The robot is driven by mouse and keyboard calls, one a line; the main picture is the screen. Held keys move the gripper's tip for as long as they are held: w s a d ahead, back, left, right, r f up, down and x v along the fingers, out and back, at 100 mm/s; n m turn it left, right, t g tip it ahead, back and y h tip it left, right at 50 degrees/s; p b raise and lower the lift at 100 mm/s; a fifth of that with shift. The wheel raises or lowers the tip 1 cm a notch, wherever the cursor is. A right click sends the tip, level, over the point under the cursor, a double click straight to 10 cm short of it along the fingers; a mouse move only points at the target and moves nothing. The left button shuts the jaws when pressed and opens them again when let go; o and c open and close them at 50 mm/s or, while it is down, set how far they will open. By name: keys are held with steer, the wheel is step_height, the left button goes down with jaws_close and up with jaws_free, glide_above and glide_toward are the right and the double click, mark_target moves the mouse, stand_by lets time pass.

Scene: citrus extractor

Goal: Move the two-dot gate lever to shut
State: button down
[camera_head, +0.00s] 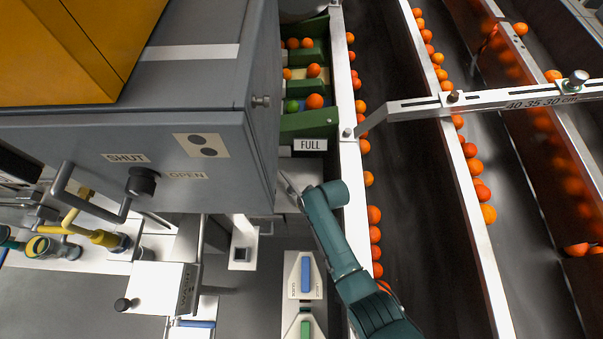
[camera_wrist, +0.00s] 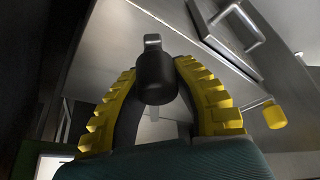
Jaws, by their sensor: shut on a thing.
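A plate with two dark dots (camera_head: 202,145) is on the grey cabinet (camera_head: 80,135), near labels SHUT (camera_head: 126,158) and OPEN (camera_head: 186,175). A black knob (camera_head: 141,182) sits between these labels, with nothing of mine visible at it. In the wrist view, my gripper (camera_wrist: 158,68) has its yellow-ribbed fingers closed on both sides of a black lever grip (camera_wrist: 155,78) with a short metal end. In the head view my arm reaches in beside the cabinet's right side, and my fingers are hidden. I cannot tell whether the held grip is the knob between the labels.
The wrist view shows a metal handle (camera_wrist: 240,25) and a yellow knob (camera_wrist: 273,113) to the right of my fingers. In the head view, a white rail (camera_head: 352,150) and dark conveyor (camera_head: 405,170) with oranges run close to my arm's right. A FULL sign (camera_head: 310,144) is above it.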

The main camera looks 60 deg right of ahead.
steer(key=shift+s, duration=0.1)
steer(key=c, duration=0.7)
jaws_free()
steer(key=shift+s+f, duration=0.1)
steer(key=shift+s, duration=0.1)
steer(key=shift+c, duration=0.2)
steer(key=shift+w, duration=0.15)
step_height(320, 180, up, 10)
steer(key=shift+r, duration=0.1)
steer(key=shift+c, duration=0.4)
